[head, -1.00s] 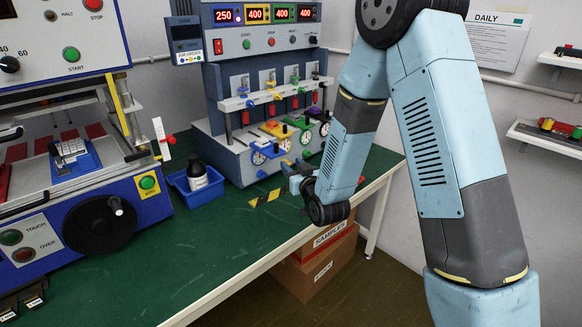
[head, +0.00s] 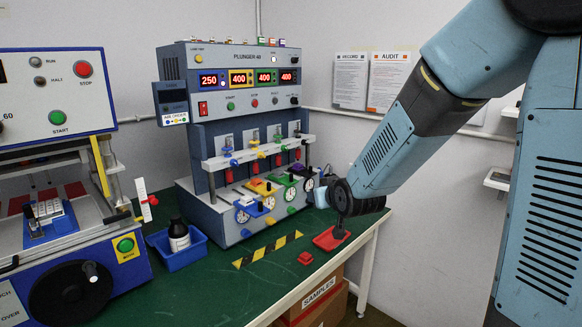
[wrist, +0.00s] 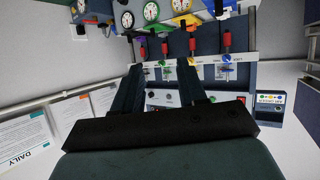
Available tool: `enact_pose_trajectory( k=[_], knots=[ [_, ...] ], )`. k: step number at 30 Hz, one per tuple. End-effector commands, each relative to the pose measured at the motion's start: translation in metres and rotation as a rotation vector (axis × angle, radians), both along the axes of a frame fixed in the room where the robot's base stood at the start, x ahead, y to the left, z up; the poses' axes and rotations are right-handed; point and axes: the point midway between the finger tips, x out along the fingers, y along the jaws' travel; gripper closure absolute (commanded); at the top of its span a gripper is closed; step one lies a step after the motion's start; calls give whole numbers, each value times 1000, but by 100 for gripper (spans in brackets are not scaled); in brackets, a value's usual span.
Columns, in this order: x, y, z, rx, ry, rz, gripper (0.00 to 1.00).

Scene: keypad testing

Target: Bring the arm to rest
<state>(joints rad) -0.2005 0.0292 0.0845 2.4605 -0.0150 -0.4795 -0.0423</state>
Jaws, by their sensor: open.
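My arm comes in from the upper right of the head view and reaches down to the right end of the green bench (head: 215,285). Its dark wrist is above a red tray (head: 325,242), beside the four-station plunger machine (head: 245,140). The fingers are mostly hidden there behind the wrist. In the wrist view my gripper (wrist: 158,85) shows two dark fingers spread apart with nothing between them. That view is upside down, with the plunger machine's coloured stations beyond the fingers. I cannot tell whether the gripper touches anything.
A blue tray with a dark bottle (head: 178,237) stands left of the machine. A keypad press (head: 60,190) fills the left. A yellow-black strip (head: 267,249) and a small red block (head: 305,258) lie on the bench. Cardboard boxes (head: 318,300) sit below. Wall shelves are at right.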

Motion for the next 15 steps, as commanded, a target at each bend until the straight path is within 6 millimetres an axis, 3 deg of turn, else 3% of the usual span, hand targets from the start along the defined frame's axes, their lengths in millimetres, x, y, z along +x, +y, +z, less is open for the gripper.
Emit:
enact_pose_trajectory(
  k=[8,15],
  knots=[
    [-49,-52,38,-42,149,-87,59],
    [-106,-91,62,-63,286,-161,59]
  ],
)
